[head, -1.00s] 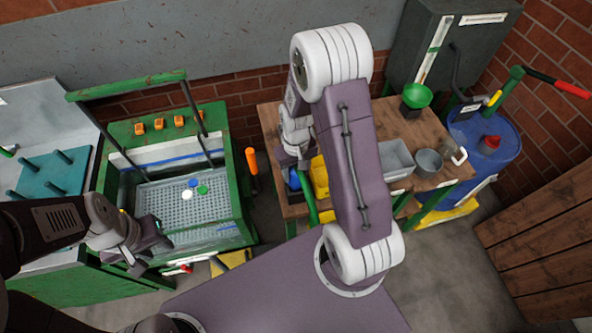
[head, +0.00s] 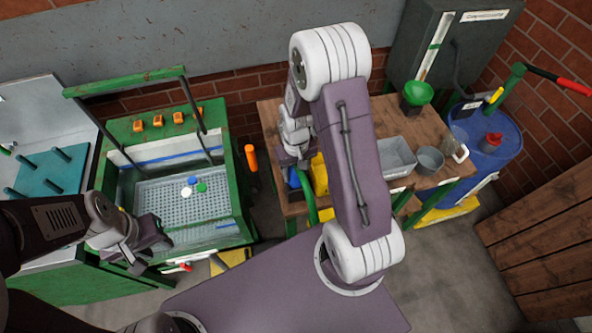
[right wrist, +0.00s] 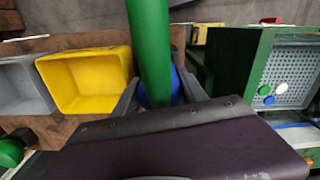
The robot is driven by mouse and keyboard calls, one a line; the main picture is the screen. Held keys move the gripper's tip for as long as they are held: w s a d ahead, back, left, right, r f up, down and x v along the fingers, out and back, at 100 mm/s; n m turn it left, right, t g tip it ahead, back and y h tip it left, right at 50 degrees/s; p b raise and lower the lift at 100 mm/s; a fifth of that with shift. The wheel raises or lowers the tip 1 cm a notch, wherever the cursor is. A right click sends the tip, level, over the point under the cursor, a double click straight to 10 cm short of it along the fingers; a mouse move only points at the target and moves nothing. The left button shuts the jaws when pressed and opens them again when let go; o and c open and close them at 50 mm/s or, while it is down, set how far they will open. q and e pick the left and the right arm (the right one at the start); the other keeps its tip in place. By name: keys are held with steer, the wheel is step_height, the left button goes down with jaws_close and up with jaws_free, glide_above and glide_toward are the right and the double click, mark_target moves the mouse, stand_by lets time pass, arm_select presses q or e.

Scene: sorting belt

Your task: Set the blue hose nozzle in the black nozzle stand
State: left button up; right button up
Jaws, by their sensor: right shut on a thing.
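My right gripper (right wrist: 156,92) is shut, with a blue part, which I take for the blue hose nozzle (right wrist: 177,86), between its fingers. A thick green cylinder (right wrist: 150,45) crosses in front and hides much of it. In the head view my right gripper (head: 292,158) is over the left end of the wooden table, partly behind my arm. My left gripper (head: 145,248) is open and empty at the front of the green wash basin. A black holder (head: 411,108) stands under a green funnel at the table's back; I cannot tell whether it is the nozzle stand.
Yellow (right wrist: 85,80) and grey (right wrist: 18,88) bins sit on the table, with a round grey pot (head: 429,160) further right. Blue, white and green discs lie in the basin (head: 213,211). A blue drum (head: 505,150) stands at the right. An orange handle (head: 251,160) is beside the basin.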

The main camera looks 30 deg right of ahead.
steer(key=shift+f+b, duration=0.45)
steer(key=shift+f, duration=0.15)
stand_by(0.3)
steer(key=o, duration=1.2)
step_height(320, 180, up, 9)
steer(key=shift+f, duration=0.1)
